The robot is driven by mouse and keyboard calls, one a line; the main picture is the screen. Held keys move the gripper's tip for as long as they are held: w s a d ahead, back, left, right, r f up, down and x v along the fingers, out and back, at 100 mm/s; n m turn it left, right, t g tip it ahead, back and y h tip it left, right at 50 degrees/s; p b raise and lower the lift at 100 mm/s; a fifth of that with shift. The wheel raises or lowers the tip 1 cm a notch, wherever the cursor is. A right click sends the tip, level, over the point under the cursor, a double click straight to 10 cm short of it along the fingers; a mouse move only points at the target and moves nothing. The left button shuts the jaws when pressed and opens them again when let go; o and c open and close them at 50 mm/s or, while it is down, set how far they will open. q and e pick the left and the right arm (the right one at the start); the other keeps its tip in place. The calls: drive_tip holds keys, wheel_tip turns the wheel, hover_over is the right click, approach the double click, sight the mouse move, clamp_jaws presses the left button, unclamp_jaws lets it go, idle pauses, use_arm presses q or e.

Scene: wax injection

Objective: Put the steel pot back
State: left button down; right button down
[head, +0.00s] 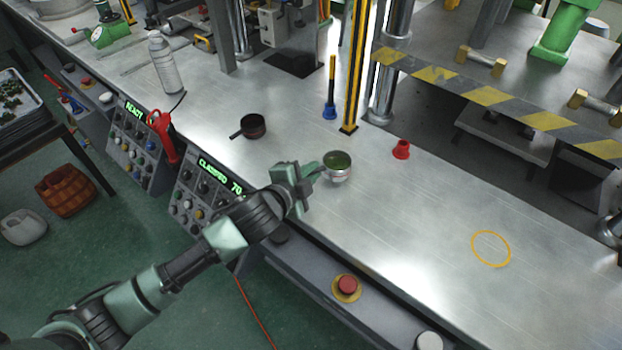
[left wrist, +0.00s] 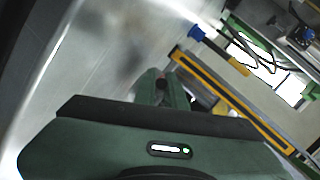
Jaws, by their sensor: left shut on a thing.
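The steel pot (head: 338,175) is a small round silver pot with green contents, in the middle of the head view. It looks upright, at or just above the steel bench (head: 420,235); I cannot tell if it touches. My left gripper (head: 316,172) is at the pot's left side and shut on it, seemingly by its handle, which the fingers mostly hide. The left wrist view shows the fingers (left wrist: 165,88) close together, with the pot not clearly visible. A yellow ring (head: 491,248) is marked on bare bench to the right. My right gripper is not in view.
A dark pan (head: 252,126) stands left of the pot. A red cup-like piece (head: 401,149), a blue-based brush (head: 330,100) and a yellow-black post (head: 356,70) are behind. Red button (head: 347,285) sits on the front edge. Bench around the ring is clear.

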use_arm(q)
drive_tip(key=shift+f, duration=1.4)
drive_tip(key=shift+f, duration=0.2)
drive_tip(key=c, duration=1.8)
unclamp_jaws()
drive_tip(key=shift+o, duration=0.2)
